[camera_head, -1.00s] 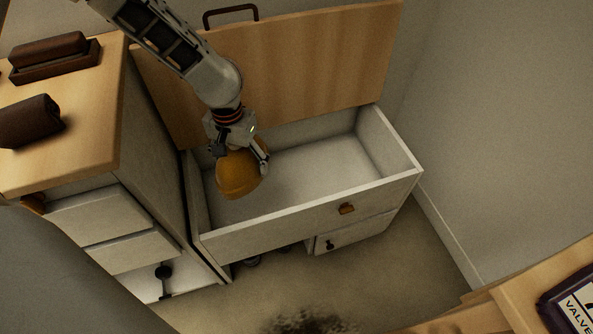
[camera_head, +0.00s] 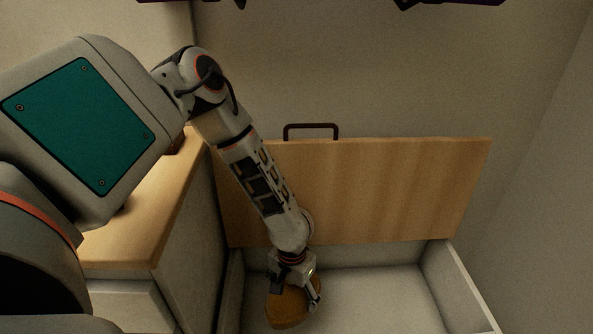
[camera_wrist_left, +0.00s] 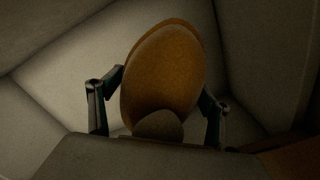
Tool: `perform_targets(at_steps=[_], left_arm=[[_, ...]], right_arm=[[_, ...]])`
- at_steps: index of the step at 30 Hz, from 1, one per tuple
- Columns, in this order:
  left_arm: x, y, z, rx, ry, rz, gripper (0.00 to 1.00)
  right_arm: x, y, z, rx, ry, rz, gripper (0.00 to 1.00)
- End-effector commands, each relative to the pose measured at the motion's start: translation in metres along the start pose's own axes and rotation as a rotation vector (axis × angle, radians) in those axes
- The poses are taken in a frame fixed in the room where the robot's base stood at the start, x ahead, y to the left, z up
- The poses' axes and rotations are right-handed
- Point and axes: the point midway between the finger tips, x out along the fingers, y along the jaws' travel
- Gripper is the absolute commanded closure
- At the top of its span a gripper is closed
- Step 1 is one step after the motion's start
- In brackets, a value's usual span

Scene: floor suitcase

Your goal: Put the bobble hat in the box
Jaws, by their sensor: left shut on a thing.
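The bobble hat (camera_head: 287,307) is orange-brown and rounded. My left gripper (camera_head: 294,288) is shut on it and points down at the left part of the open box (camera_head: 385,285). The box has pale walls and a wooden lid (camera_head: 360,190) standing raised behind it. In the left wrist view the hat (camera_wrist_left: 165,75) sits between the two fingers, with the pale inside of the box around it. I cannot tell whether the hat touches the box floor. The box's front is cut off below the head view. My right gripper is not in view.
A cabinet with a wooden top (camera_head: 150,215) stands close on the left of the box, partly behind my own arm. A dark handle (camera_head: 311,127) sticks up from the lid's top edge. A plain wall (camera_head: 545,200) rises on the right.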

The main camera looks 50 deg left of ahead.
Motion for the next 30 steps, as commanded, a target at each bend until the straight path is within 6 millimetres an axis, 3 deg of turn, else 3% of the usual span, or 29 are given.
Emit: perform_targets(at_steps=[1, 3, 12, 19, 30], left_arm=[[0.017, -0.001, 0.004, 0.0, -0.009, -0.003, 0.45], [0.028, -0.001, 0.003, 0.0, -0.007, -0.003, 0.45], [0.047, 0.001, 0.0, 0.0, -0.001, 0.0, 0.45], [0.081, -0.001, 0.002, 0.0, -0.005, -0.003, 0.45], [0.083, 0.0, -0.001, 0.0, 0.001, 0.0, 0.45]], right_arm=[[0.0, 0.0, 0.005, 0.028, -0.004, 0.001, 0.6], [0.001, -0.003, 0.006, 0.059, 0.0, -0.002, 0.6], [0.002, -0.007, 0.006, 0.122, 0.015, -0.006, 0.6], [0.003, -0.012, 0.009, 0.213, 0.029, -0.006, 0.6], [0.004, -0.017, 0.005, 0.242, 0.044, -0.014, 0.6]])
